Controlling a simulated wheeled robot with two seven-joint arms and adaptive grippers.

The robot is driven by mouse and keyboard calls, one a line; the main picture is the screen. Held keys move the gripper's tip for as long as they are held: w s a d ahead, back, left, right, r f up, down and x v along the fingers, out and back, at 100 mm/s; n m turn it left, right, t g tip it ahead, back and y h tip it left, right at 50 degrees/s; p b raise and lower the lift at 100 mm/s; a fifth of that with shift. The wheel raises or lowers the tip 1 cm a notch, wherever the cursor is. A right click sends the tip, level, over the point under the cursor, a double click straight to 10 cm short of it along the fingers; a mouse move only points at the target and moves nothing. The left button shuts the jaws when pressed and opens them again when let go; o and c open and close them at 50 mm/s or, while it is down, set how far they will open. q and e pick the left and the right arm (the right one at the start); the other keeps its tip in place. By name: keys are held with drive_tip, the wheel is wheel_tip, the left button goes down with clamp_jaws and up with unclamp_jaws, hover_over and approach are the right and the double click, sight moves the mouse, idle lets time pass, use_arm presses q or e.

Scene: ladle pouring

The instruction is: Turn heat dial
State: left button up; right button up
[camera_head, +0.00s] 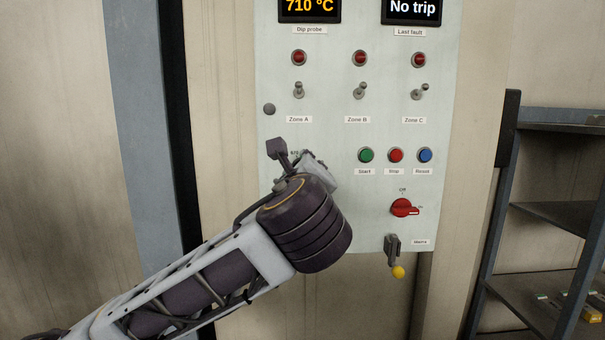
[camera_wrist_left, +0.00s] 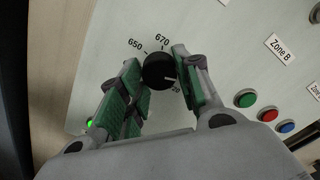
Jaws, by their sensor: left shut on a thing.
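The heat dial (camera_wrist_left: 158,72) is a round black knob on the pale control panel (camera_wrist_left: 215,55), seen in the left wrist view. The numbers 650 and 670 are printed beside it, and another number is partly covered by a finger. A short white mark on the knob points toward the right of that view. My left gripper (camera_wrist_left: 157,62) has its green-padded fingers on either side of the dial and is shut on it. In the head view my left wrist (camera_head: 305,220) covers the dial, and only part of the gripper (camera_head: 318,172) shows. My right gripper is out of view.
The panel carries a 710 °C display (camera_head: 310,8), toggle switches, green, red and blue buttons, a red rotary switch (camera_head: 402,208) and a yellow-tipped lever (camera_head: 396,262) right of my arm. Dark metal shelving (camera_head: 560,215) stands at the right.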

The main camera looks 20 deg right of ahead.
use_arm(q)
drive_tip(key=o, duration=1)
drive_tip(key=shift+o, duration=0.2)
drive_tip(key=v, duration=1.2)
